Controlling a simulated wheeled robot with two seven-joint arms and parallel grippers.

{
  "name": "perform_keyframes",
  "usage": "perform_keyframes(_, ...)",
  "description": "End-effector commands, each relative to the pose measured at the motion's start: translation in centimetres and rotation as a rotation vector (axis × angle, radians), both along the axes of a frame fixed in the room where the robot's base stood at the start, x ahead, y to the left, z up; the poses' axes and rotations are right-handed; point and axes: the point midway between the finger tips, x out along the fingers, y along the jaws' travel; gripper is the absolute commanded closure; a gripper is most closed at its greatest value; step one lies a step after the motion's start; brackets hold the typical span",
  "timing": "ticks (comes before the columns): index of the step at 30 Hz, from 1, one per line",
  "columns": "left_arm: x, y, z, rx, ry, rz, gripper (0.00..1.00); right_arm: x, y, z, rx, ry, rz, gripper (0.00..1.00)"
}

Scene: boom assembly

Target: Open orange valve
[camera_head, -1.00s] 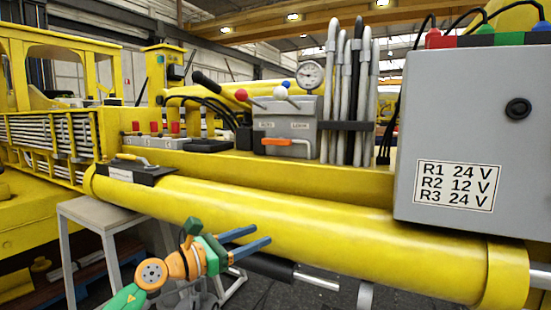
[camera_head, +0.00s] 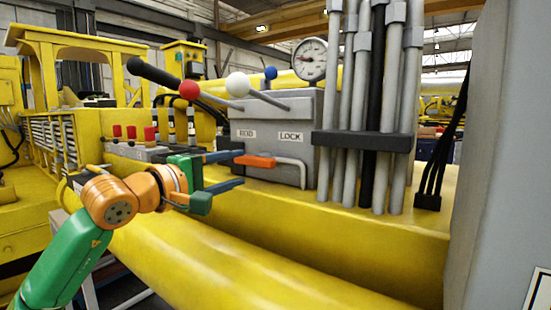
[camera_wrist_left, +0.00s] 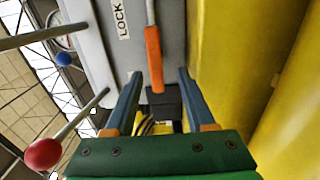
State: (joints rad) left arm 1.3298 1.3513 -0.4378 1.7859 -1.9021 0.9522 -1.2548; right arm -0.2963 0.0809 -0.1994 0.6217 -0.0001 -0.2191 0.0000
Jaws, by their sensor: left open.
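The orange valve (camera_head: 255,161) is a handle with an orange grip on a bent grey rod, low on the front of a grey control box (camera_head: 262,115). In the left wrist view the orange grip (camera_wrist_left: 153,57) lies ahead of the fingertips, between their lines. My left gripper (camera_head: 241,170) is open, its two blue fingers pointing at the orange grip from the left. The fingers also show in the left wrist view (camera_wrist_left: 157,80), spread with nothing held between them. Whether a finger touches the grip I cannot tell. My right gripper is not in view.
Levers with a red knob (camera_head: 189,89), a white knob (camera_head: 238,84) and a blue knob (camera_head: 270,72) rise above the box. Upright pipes (camera_head: 352,110) stand right of it. A yellow boom (camera_head: 230,260) runs below, and a grey cabinet (camera_head: 505,170) closes the right side.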

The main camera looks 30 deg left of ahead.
Motion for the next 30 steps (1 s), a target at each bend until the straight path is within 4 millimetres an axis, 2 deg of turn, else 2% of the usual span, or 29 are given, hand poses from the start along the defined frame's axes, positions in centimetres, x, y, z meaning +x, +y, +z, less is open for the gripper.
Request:
perform_keyframes(2, 0.7, -0.1, 0.3, 0.000, -0.001, -0.001, 0.45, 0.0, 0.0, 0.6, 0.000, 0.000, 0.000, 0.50)
perform_keyframes(7, 4.1, -0.4, 0.6, -0.004, 0.003, -0.003, 0.45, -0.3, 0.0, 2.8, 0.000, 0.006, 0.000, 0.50)
perform_keyframes(12, 6.6, -0.5, 0.3, -0.003, 0.001, -0.001, 0.45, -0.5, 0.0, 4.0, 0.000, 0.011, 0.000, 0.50)
perform_keyframes(20, 7.0, -0.6, -0.1, -0.001, -0.001, 0.000, 0.45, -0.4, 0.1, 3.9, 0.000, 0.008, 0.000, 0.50)
perform_keyframes(21, 7.0, -0.6, -0.1, -0.001, -0.001, 0.000, 0.50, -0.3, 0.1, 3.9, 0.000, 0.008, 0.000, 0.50)
perform_keyframes(24, 7.0, -0.6, -0.1, -0.001, -0.001, 0.000, 0.77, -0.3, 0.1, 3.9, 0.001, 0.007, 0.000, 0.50)
perform_keyframes(27, 7.0, -0.6, -0.1, -0.001, 0.000, 0.000, 1.00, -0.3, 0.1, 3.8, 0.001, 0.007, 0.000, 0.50)
perform_keyframes(30, 7.0, -0.6, -0.1, -0.001, 0.000, 0.000, 1.00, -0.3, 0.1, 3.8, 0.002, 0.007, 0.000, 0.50)
